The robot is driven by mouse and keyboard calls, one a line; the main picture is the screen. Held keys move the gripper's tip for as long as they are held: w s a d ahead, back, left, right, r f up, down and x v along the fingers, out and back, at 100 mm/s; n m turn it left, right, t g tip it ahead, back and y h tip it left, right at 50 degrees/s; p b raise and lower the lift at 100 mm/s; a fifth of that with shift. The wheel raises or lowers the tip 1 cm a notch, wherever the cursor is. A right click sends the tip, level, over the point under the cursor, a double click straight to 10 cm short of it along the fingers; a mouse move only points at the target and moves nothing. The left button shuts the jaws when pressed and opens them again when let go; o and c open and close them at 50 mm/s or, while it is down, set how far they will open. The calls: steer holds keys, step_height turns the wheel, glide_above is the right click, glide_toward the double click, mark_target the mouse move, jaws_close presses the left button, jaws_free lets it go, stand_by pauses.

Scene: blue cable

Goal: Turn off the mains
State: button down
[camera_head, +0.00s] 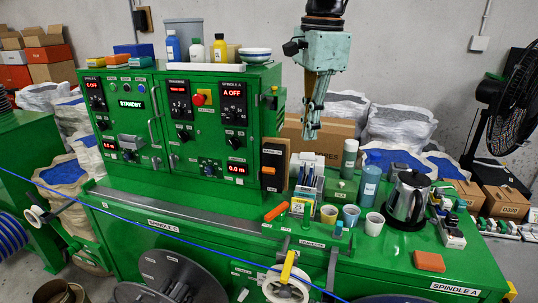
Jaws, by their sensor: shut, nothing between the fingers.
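My gripper (311,131) hangs pointing down in the upper middle of the head view, shut and empty. It is to the right of the green control cabinet (145,142) and apart from it. A dark switch or handle (270,102) sits on the cabinet's right side face; it is small, so I cannot tell its position or whether it is the mains switch. On the front, a red mushroom button (198,99) sits on a yellow plate.
Bottles, cups and a metal kettle (408,198) crowd the green bench right of the cabinet. A cardboard box (322,145) stands behind my gripper. A blue cable (165,222) runs across the bench front. A black fan (508,105) stands at the right.

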mark_target(270, 170)
steer(key=w+a+f+m+p, duration=0.1)
steer(key=w+a+m+p, duration=0.2)
steer(key=w+a, duration=0.2)
steer(key=w+a+f+m+g+p, duration=0.1)
steer(key=w+a+f+m+p, duration=0.1)
steer(key=w, duration=0.8)
steer(key=shift+w+a+m+g+p, duration=0.3)
steer(key=shift+a+m+p, duration=0.7)
steer(key=shift+a, duration=0.75)
steer(key=shift+f, duration=0.1)
steer(key=shift+s+a+f, duration=0.1)
steer(key=shift+s+f, duration=0.05)
steer(key=shift+f, duration=2.15)
steer(key=shift+s+d+f, duration=0.1)
steer(key=shift+s+f, duration=0.1)
steer(key=shift+f, duration=2.05)
steer(key=shift+s+a+f, duration=0.1)
steer(key=shift+s+f, duration=0.05)
steer(key=shift+f, duration=2.15)
